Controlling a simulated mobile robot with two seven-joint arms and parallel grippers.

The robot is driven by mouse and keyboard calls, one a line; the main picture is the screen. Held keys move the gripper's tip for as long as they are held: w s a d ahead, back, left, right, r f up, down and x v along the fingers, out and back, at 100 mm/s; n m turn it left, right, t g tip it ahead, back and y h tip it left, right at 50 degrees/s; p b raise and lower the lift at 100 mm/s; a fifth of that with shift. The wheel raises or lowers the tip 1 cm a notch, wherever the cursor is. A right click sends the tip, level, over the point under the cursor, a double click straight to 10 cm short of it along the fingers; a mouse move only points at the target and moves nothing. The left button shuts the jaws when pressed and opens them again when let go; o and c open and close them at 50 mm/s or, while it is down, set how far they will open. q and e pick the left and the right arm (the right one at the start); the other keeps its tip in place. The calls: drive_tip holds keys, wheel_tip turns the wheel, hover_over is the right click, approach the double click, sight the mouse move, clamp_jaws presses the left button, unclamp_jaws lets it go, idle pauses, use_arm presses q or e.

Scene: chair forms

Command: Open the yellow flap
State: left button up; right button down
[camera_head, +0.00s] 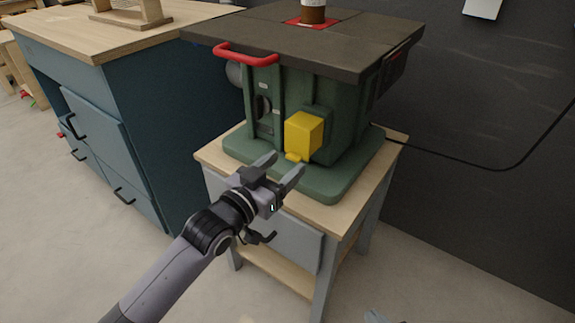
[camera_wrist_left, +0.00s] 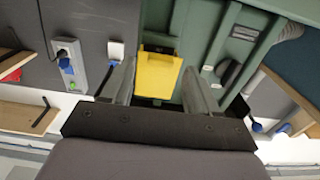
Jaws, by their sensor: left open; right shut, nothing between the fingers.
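The yellow flap (camera_head: 304,134) is a boxy cover on the front of the green machine (camera_head: 345,120), with a small tab at its lower edge. It looks closed. My left gripper (camera_head: 285,164) is open, just in front of and below the flap, its fingertips near the tab. In the left wrist view the flap (camera_wrist_left: 157,76) shows between the two open fingers, with nothing gripped. Whether a finger touches the flap cannot be told. Only a grey tip of my right gripper (camera_head: 374,316) shows at the bottom edge of the head view; it is shut and empty, away from the machine.
The machine has a dark top (camera_head: 320,38) and a red handle (camera_head: 245,55) above the flap. It stands on a wooden stand (camera_head: 378,168) with a grey drawer. A blue cabinet (camera_head: 170,130) is at left. A black cable (camera_head: 480,163) runs along the right wall.

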use_arm(q)
drive_tip(key=shift+x, duration=1)
use_arm(e)
drive_tip(key=shift+w+a+r, duration=0.2)
drive_tip(key=shift+a+r, duration=0.1)
drive_tip(key=shift+r, duration=0.05)
